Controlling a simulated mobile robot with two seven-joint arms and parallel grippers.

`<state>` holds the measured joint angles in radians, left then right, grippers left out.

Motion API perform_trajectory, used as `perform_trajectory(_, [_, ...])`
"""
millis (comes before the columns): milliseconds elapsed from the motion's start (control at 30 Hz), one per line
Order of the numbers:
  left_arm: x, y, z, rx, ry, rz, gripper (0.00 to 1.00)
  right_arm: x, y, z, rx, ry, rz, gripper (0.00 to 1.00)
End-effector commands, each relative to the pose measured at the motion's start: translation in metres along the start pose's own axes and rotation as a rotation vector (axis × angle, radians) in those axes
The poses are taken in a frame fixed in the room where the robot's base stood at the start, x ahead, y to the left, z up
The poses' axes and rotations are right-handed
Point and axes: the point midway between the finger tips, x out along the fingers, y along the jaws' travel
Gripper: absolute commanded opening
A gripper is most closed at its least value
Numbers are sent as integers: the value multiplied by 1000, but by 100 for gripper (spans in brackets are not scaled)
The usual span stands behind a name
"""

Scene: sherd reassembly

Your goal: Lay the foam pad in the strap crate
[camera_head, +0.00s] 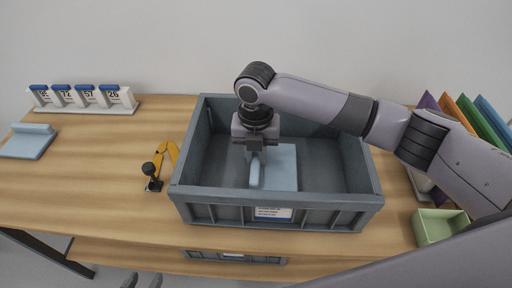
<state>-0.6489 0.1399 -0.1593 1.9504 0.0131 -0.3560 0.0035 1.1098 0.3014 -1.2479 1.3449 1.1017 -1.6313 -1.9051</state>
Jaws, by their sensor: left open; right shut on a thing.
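The grey crate (190,197), with a white and blue label on its front wall, stands open on the table. My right gripper (256,153) reaches down into the crate and is shut on the pad's ridge. The gripper hides part of the pad, and I cannot tell if the pad touches the crate floor. A similar light blue pad (27,145) lies at the table's left end. My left gripper (142,281) shows only its fingertips at the bottom edge, open and empty.
A yellow jointed thing with a black knob (158,167) stands left of the crate. Several blue-topped number cards on a stand (85,105) are at the back left. A green open box (438,226) and coloured folders (470,118) are at the right. Another grey crate shows below the table's front edge.

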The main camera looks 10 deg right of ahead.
Motion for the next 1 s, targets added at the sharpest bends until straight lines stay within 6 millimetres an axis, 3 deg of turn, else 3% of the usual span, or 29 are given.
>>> perform_trajectory(1000, [3, 1, 2, -1, 2, 2, 51, 16, 0, 0, 0, 2, 0, 0])
